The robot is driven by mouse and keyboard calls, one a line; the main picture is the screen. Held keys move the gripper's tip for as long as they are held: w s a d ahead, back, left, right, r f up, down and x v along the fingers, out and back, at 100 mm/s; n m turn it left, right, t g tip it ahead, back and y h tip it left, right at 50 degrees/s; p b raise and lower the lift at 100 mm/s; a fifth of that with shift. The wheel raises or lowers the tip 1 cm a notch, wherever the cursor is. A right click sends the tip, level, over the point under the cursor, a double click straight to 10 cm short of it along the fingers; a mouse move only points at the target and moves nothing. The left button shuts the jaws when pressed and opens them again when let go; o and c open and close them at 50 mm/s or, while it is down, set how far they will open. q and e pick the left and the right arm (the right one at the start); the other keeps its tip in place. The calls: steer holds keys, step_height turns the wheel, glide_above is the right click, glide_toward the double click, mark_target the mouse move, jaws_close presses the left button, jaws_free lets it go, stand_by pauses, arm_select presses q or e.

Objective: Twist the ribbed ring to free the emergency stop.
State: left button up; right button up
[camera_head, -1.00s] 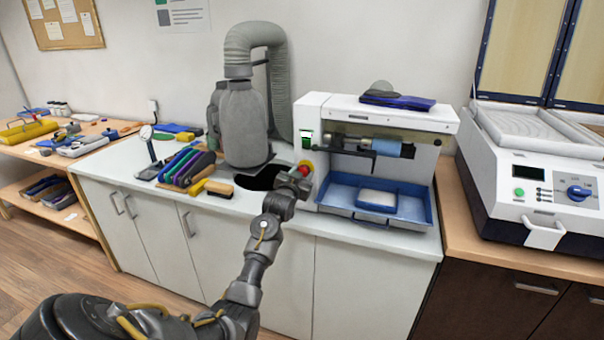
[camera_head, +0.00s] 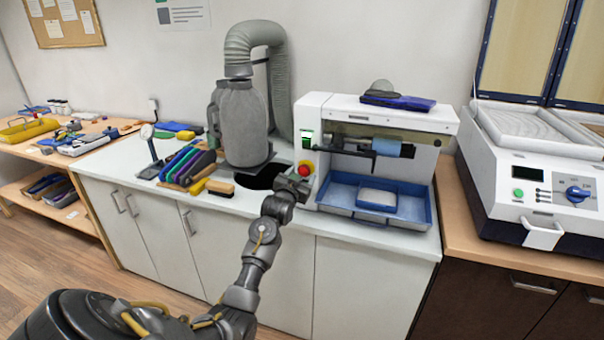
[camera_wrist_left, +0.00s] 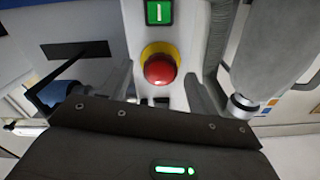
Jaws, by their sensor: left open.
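The emergency stop is a red button (camera_head: 304,170) on a yellow base, on the left side of the white grinding machine (camera_head: 314,115). In the left wrist view the red button (camera_wrist_left: 160,69) sits ahead of the gripper, below a green switch marked with a bar (camera_wrist_left: 159,12). A ribbed ring cannot be made out at this size. My left gripper (camera_head: 292,186) is just in front of and below the button in the head view. In the left wrist view its fingers (camera_wrist_left: 160,92) stand open, one on each side of the button, with nothing between them touching it. My right gripper is not in view.
A grey dust bag (camera_head: 243,122) with a hose stands left of the machine, beside a dark opening in the counter. Brushes and coloured tools (camera_head: 190,165) lie further left. A blue tray (camera_head: 420,206) sits under the machine's roller.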

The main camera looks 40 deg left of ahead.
arm_select(q)
steer(key=p+v, duration=0.4)
steer(key=v, duration=0.4)
steer(key=shift+p, duration=0.4)
steer(key=shift+w, duration=0.1)
